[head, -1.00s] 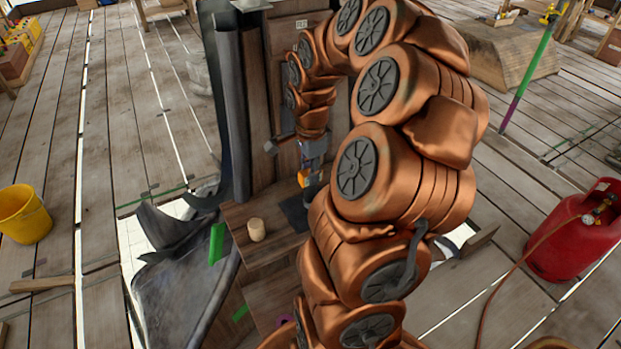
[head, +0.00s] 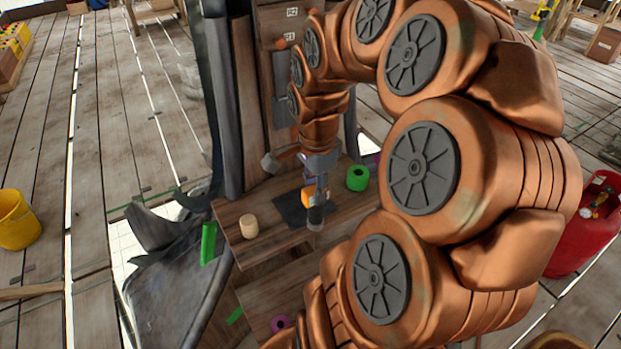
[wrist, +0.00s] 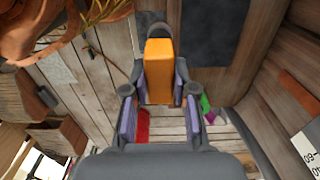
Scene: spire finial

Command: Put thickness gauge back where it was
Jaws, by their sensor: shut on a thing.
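My gripper (wrist: 158,112) is shut on an orange block-like thing with a dark rounded end, which I take to be the thickness gauge (wrist: 158,70). In the head view the gauge (head: 308,197) shows orange beside my gripper (head: 317,185), above the wooden shelf. Whether the gauge touches anything below cannot be told. The gripper hides part of it.
A pale wooden cylinder (head: 248,227) stands on the shelf left of the mat. A green roll (head: 357,178) sits to the right. A green piece (head: 208,243) is at the shelf's left edge. Dark posts rise behind.

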